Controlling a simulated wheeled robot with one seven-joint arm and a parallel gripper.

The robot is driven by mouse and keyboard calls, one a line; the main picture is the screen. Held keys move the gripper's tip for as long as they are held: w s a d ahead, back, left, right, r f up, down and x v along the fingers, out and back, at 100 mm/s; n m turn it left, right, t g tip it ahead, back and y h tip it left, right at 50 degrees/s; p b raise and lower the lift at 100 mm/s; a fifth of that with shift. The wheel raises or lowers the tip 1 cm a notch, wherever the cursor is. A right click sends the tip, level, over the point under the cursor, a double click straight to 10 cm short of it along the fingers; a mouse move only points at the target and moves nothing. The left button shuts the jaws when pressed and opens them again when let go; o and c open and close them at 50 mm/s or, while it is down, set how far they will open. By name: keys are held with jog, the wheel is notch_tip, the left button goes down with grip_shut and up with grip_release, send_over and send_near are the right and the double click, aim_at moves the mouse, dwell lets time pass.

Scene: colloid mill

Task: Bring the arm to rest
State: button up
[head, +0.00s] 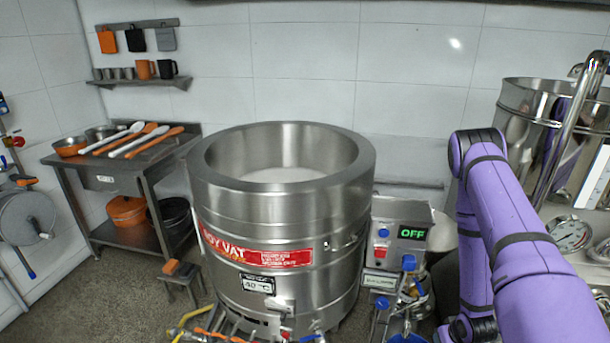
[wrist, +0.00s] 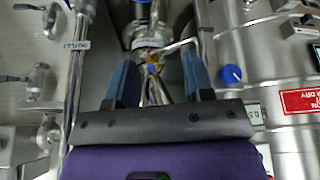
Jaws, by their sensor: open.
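My purple arm (head: 515,225) rises at the right of the head view, bends at a dark elbow joint, and drops to the bottom edge. I cannot make out my gripper clearly there. In the wrist view my gripper (wrist: 160,68) shows two blue fingers spread well apart, with nothing held between them. Beyond the fingers are steel pipework and a small yellowish part (wrist: 153,68); I cannot tell how far off they are.
A large steel vat (head: 285,215) with pale contents stands left of my arm. A control box (head: 400,240) reading OFF is between them. A tall steel vessel (head: 530,110) is close at right. In the wrist view, a pipe (wrist: 76,65) runs left and a blue knob (wrist: 231,75) sits right.

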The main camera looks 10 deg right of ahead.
jog(key=w+a+r+h, duration=0.1)
jog(key=w+r, duration=0.4)
jog(key=r, duration=0.5)
jog(key=w+r, duration=0.5)
jog(key=r, duration=0.4)
jog(key=a+r, duration=0.3)
jog(key=r, duration=0.6)
jog(key=a+r, duration=0.3)
jog(key=r, duration=0.7)
jog(key=s+a+r, duration=0.4)
jog(key=r, duration=0.3)
jog(key=s+a+r, duration=0.3)
jog(key=s+r, duration=0.1)
jog(key=r, duration=0.4)
jog(key=s+a+r+y, duration=0.1)
jog(key=s+a+r, duration=0.2)
jog(key=s, duration=0.4)
jog(key=s+a+r+n, duration=0.1)
jog(key=s+a+r, duration=0.2)
jog(key=s+r, duration=0.2)
jog(key=s, duration=0.3)
jog(key=shift+s+a+n+t+y, duration=0.15)
jog(key=shift+a+n+t+y, duration=0.15)
jog(key=shift+y, duration=0.1)
